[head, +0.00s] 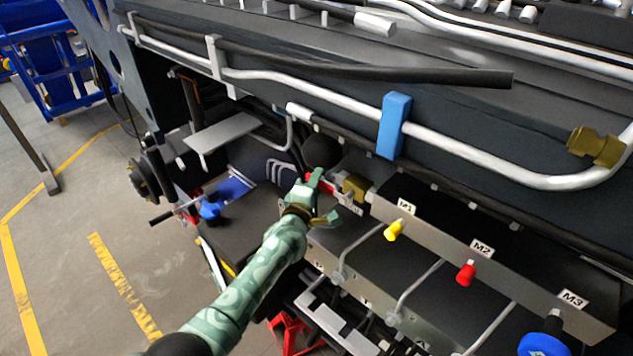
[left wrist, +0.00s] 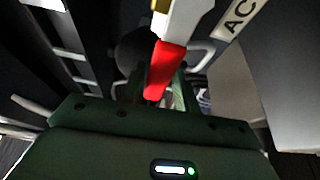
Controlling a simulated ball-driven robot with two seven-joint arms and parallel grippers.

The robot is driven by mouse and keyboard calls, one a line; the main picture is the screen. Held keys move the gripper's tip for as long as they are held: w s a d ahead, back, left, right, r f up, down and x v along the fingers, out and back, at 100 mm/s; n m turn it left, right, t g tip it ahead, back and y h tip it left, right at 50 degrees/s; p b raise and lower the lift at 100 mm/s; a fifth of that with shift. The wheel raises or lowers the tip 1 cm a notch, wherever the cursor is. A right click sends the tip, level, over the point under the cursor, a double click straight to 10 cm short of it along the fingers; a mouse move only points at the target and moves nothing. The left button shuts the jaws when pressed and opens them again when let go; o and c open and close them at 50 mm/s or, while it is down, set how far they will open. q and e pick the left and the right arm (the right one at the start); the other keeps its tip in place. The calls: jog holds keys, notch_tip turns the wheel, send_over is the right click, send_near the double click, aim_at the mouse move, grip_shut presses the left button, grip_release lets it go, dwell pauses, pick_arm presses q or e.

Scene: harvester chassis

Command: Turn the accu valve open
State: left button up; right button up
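The accu valve has a red lever (head: 331,187) next to a brass fitting (head: 355,187) at the left end of the grey valve block. The red lever (left wrist: 166,70) fills the middle of the left wrist view, with a partly cut-off label beginning "AC" (left wrist: 240,14) beside it. My left gripper (head: 323,197) is at the lever, its green fingers apart. In the left wrist view the lever's end reaches between the two fingers (left wrist: 158,92). Whether either finger touches it is hard to tell. My right gripper is not in view.
The valve block (head: 470,268) carries a yellow cap (head: 393,231), a red cap (head: 466,274) and a blue knob (head: 543,345). White pipe (head: 470,150) with a blue clamp (head: 394,125) and a black hose run above. Open floor (head: 70,200) lies at left.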

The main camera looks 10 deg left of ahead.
pick_arm(q)
jog(key=shift+o, duration=0.6)
jog(key=shift+s, duration=0.25)
jog(key=p+v, duration=0.1)
jog(key=v, duration=1.4)
jog(key=shift+s+a+p, duration=0.2)
jog(key=shift+s+p, duration=0.15)
